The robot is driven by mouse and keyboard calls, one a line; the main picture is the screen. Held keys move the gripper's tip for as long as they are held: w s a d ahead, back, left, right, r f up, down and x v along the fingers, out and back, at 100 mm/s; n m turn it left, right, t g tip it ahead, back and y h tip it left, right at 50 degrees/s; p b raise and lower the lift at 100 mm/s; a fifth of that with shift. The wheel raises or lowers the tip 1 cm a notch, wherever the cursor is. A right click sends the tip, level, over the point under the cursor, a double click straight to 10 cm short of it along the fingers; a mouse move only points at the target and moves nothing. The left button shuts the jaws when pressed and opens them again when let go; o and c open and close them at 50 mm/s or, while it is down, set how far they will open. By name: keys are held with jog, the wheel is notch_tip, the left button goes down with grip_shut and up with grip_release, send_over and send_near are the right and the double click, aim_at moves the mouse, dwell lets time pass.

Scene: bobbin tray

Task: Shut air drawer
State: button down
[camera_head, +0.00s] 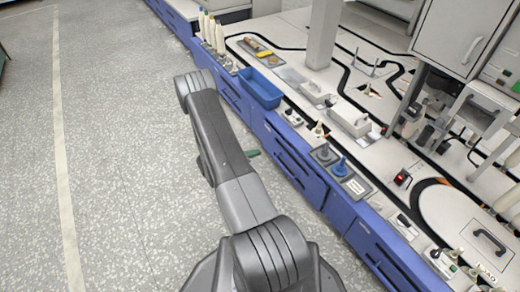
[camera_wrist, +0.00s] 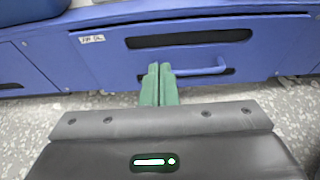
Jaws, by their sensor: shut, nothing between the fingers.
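In the wrist view, the air drawer (camera_wrist: 110,62) is a blue front panel with a small white label at its upper left. It has a dark slot and a blue bar handle (camera_wrist: 205,69) right of centre. I cannot tell how far the drawer stands out from the cabinet. My gripper (camera_wrist: 159,68) has green fingers pressed together and empty. Its tips overlap the drawer front just left of the handle, and contact cannot be told. In the head view, a green fingertip of my gripper (camera_head: 253,153) shows beside the blue cabinet fronts, and my arm hides the rest.
The workbench (camera_head: 330,88) carries a blue bin (camera_head: 260,88), grey trays, spools and black tracks. More blue drawer fronts (camera_head: 365,245) run along its side. The speckled floor (camera_head: 120,150) left of my arm is clear.

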jog(key=b, duration=0.4)
send_near(284, 145)
jog(key=x, duration=0.5)
jog(key=shift+w+f, duration=0.15)
jog(key=shift+f, duration=0.2)
jog(key=shift+w+d+r, duration=0.1)
jog(key=shift+w+d, duration=0.25)
jog(key=shift+d, duration=0.15)
